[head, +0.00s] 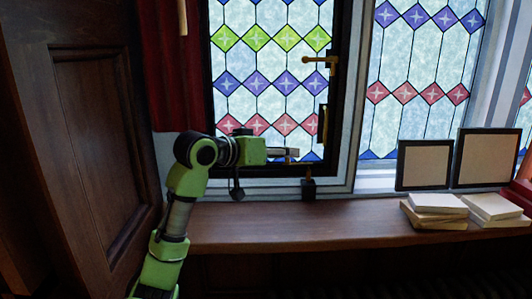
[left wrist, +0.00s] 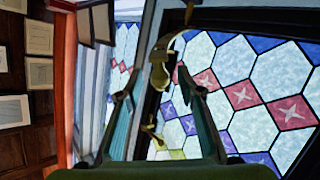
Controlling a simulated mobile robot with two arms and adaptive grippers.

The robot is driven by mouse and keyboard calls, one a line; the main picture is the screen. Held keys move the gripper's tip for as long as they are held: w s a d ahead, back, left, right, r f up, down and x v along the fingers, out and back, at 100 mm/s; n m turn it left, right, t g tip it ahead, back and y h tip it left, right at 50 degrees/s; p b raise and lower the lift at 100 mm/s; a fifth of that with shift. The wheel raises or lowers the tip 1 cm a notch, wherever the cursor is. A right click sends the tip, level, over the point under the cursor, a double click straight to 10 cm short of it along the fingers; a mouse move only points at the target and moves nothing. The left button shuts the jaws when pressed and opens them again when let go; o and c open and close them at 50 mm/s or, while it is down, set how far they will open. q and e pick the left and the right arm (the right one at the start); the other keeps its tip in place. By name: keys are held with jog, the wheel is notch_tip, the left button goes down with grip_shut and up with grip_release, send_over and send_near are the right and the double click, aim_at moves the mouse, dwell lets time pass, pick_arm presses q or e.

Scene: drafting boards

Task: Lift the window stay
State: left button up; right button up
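The window stay appears to be the upright brass piece (head: 322,122) low on the right side of the dark window frame. In the left wrist view the brass piece (left wrist: 160,75) shows between the two fingertips, seemingly just beyond them. My left gripper (head: 286,153) reaches in from the left in front of the lower window, left of and a little below the brass piece. In the left wrist view my left gripper (left wrist: 154,86) is open, its fingers apart with nothing clearly held. Whether it touches the brass piece cannot be told. My right gripper is out of view.
A brass handle (head: 320,61) sits higher on the frame. A black fitting (head: 308,188) stands by the wooden sill (head: 360,222). Two dark-framed panels (head: 424,166) and stacked pale blocks (head: 437,204) stand at right. A wooden panel (head: 95,150) rises at left. The middle sill is clear.

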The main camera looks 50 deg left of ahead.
pick_arm(q)
jog(key=v, duration=1)
dwell(0.3)
